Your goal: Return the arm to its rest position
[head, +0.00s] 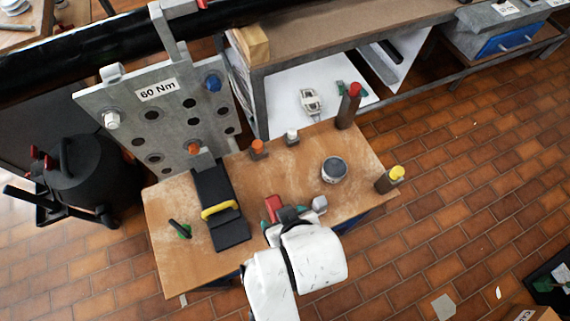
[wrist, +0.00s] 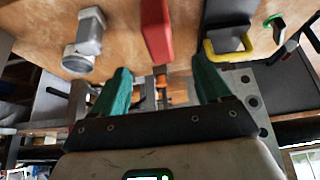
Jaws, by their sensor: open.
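My gripper (head: 286,217) is at the end of my white arm, low over the front part of the wooden table (head: 163,240). In the wrist view my gripper (wrist: 163,78) shows two teal fingers spread apart with nothing between them. A red block (wrist: 155,28) is just beyond the fingertips; it also shows in the head view (head: 272,206), partly hidden by my gripper. A grey bolt (wrist: 88,42) is beside the left finger in the wrist view, and to the right of my gripper in the head view (head: 320,204).
A black case with a yellow handle (head: 220,209) lies left of my gripper. A round grey tin (head: 334,169), a yellow-topped post (head: 390,179) and a red-topped post (head: 349,105) stand to the right. The grey flange plate (head: 166,117) rises behind the table.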

